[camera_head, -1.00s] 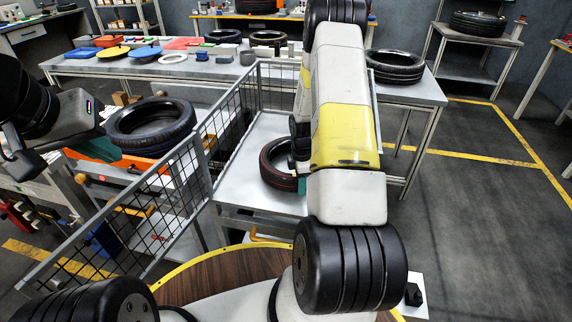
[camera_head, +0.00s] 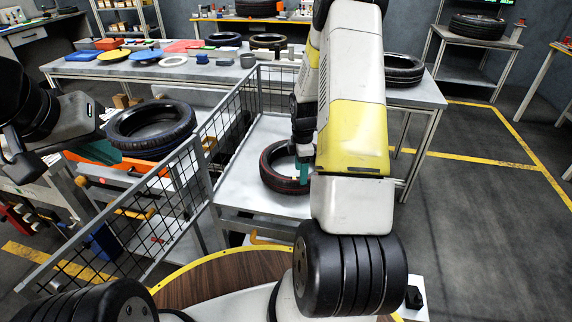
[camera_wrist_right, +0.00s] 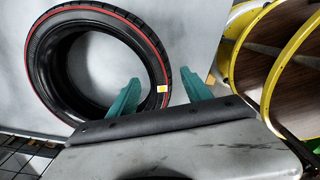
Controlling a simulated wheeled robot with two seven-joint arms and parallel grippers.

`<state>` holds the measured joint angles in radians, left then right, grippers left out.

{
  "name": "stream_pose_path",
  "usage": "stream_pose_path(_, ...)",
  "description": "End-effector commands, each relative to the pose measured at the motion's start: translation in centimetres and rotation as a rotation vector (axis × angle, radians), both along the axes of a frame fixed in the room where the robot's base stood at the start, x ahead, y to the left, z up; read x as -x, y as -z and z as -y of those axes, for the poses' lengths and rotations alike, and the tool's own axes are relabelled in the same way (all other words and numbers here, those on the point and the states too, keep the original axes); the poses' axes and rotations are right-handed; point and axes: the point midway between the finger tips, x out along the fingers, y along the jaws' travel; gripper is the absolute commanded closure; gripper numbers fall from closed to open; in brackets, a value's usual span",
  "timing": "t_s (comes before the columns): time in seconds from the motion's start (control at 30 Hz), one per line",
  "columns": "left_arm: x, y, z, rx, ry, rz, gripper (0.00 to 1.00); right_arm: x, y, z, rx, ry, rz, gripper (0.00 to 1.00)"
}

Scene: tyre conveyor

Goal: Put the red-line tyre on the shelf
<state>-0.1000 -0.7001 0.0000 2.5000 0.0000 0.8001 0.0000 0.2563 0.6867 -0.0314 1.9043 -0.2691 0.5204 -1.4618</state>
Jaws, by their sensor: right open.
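The red-line tyre (camera_head: 268,176) lies flat on the grey table behind the mesh fence; its red ring shows clearly in the right wrist view (camera_wrist_right: 37,60). My right gripper (camera_head: 304,170) is at the tyre's right side, partly hidden by my arm. In the right wrist view its teal fingers (camera_wrist_right: 158,92) are apart, one over the tyre's hole and one outside its wall. Whether they touch the tyre cannot be told. My left gripper (camera_head: 104,148) is beside a plain black tyre (camera_head: 165,136) on the left; its opening is unclear.
A mesh fence (camera_head: 190,165) stands between the left tyre and the red-line tyre's table (camera_head: 245,192). A long table (camera_head: 120,68) behind holds coloured discs, boxes and more tyres. A shelf stand (camera_head: 470,76) with a tyre (camera_head: 478,24) is at the back right. Open floor lies right.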

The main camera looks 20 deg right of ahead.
Motion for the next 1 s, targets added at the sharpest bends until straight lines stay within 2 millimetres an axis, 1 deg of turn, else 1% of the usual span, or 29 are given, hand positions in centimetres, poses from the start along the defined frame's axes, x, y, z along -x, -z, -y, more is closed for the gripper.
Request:
stream_pose_path(0.03, 0.0, 0.0, 0.0, 0.0, 0.0, 0.0, 1.0, -0.1, -1.2, 0.1, 0.001, 0.001, 0.004, 0.42)
stream_pose_path(0.1, 0.0, 0.0, 0.0, 0.0, 0.0, 0.0, 1.0, 0.0, -2.3, 0.1, 0.002, 0.001, 0.004, 0.42)
stream_pose_path(0.27, 0.0, 0.0, 0.0, 0.0, 0.0, 0.0, 1.0, 0.0, -4.0, 0.0, 0.0, 0.0, 0.002, 0.42)
stream_pose_path(0.37, 0.0, 0.0, 0.0, 0.0, 0.0, 0.0, 1.0, 0.0, -5.4, -0.3, 0.001, 0.024, 0.013, 0.42)
stream_pose_path(0.47, 0.0, 0.0, 0.0, 0.0, 0.0, 0.0, 1.0, 0.3, -8.8, -1.2, 0.001, 0.102, 0.05, 0.42)
stream_pose_path(0.57, 0.0, 0.0, 0.0, 0.0, 0.0, 0.0, 1.0, 1.3, -13.8, -2.9, -0.014, 0.241, 0.108, 0.42)
stream_pose_path(0.6, 0.0, 0.0, 0.0, 0.0, 0.0, 0.0, 1.0, 2.0, -16.0, -3.6, -0.025, 0.307, 0.134, 0.42)
stream_pose_path(0.67, 0.0, 0.0, 0.0, 0.0, 0.0, 0.0, 1.0, 3.3, -19.0, -4.9, -0.047, 0.409, 0.171, 0.42)
stream_pose_path(0.7, 0.0, 0.0, 0.0, 0.0, 0.0, 0.0, 1.0, 4.3, -20.9, -5.7, -0.065, 0.474, 0.194, 0.42)
stream_pose_path(0.77, 0.0, 0.0, 0.0, 0.0, 0.0, 0.0, 1.0, 5.9, -23.5, -6.9, -0.098, 0.573, 0.229, 0.42)
stream_pose_path(0.8, 0.0, 0.0, 0.0, 0.0, 0.0, 0.0, 1.0, 7.2, -25.1, -7.7, -0.123, 0.639, 0.248, 0.42)
stream_pose_path(0.87, 0.0, 0.0, 0.0, 0.0, 0.0, 0.0, 1.0, 9.1, -27.2, -8.9, -0.165, 0.735, 0.276, 0.42)
stream_pose_path(0.9, 0.0, 0.0, 0.0, 0.0, 0.0, 0.0, 1.0, 10.4, -28.5, -9.6, -0.196, 0.798, 0.292, 0.42)
stream_pose_path(0.97, 0.0, 0.0, 0.0, 0.0, 0.0, 0.0, 1.0, 12.6, -30.1, -10.7, -0.246, 0.892, 0.31, 0.42)
stream_pose_path(1.0, 0.0, 0.0, 0.0, 0.0, 0.0, 0.0, 1.0, 14.0, -31.0, -11.4, -0.283, 0.953, 0.321, 0.42)
